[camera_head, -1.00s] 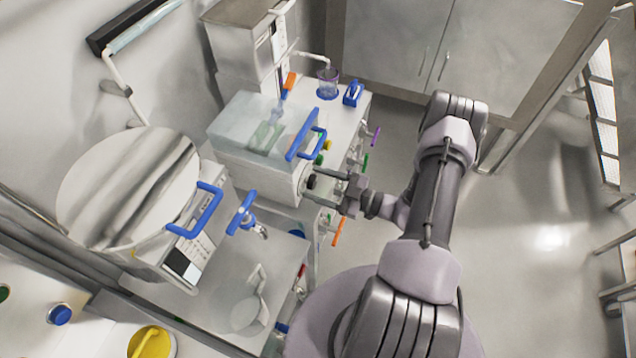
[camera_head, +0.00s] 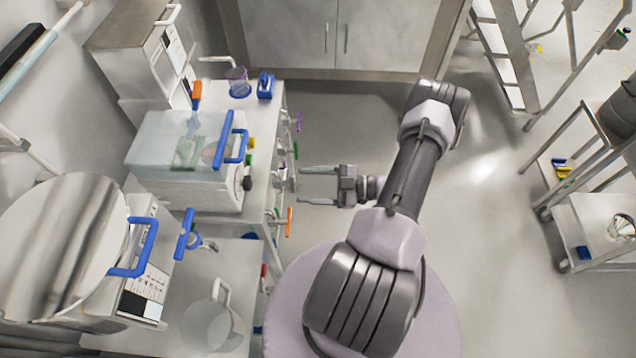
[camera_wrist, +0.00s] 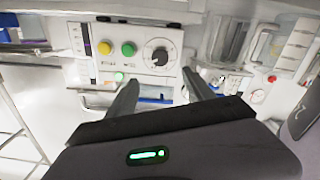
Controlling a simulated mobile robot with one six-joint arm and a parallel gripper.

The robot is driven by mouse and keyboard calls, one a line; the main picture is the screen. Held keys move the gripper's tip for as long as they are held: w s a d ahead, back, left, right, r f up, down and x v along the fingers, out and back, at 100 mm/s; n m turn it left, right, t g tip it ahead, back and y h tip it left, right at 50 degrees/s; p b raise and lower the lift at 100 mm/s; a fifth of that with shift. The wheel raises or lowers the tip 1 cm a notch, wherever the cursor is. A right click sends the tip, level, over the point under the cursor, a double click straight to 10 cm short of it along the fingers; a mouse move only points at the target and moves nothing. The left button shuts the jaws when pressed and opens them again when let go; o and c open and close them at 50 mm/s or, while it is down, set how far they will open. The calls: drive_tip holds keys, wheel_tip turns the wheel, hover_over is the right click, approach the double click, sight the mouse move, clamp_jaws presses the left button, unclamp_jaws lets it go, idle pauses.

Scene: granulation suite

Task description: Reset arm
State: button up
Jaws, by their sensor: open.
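My gripper (camera_head: 318,185) is open and empty in the head view. Its two fingers point left toward the bench, with a gap between the fingertips and the bench's front edge. My arm bends at an elbow at the upper right and comes back left to the gripper. In the wrist view, my gripper (camera_wrist: 160,88) shows as two dark spread fingers with nothing between them. Beyond them is a control panel (camera_wrist: 133,50) with a yellow button, a green button and a black dial.
A clear-lidded machine (camera_head: 175,150) with a blue handle stands on the bench left of my gripper. A round steel vessel (camera_head: 60,240) is at lower left. Coloured handles, one orange (camera_head: 289,222), jut from the bench front. A cart (camera_head: 590,210) stands right. The floor (camera_head: 330,115) is clear.

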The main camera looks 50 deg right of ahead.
drive_tip(key=v, duration=0.3)
drive_tip(key=shift+w, duration=0.15)
drive_tip(key=w+a+r+n+g+h+b, duration=0.1)
drive_tip(key=w+a+r+n+g+b, duration=0.1)
drive_tip(key=a+r+n+g, duration=0.95)
drive_tip(key=w+a+r+n+g+h+b, duration=0.15)
drive_tip(key=w+a+r+n, duration=0.35)
drive_tip(key=n, duration=1.3)
drive_tip(key=s+a+r+n+t+h+b, duration=0.1)
drive_tip(key=s+a+r+n, duration=0.4)
drive_tip(key=n, duration=0.8)
drive_tip(key=s+a+r+n+t+h+b, duration=0.2)
drive_tip(key=s+a+r+n+h, duration=0.3)
drive_tip(key=n, duration=0.9)
drive_tip(key=shift+s+a+t, duration=0.3)
drive_tip(key=shift+t, duration=0.5)
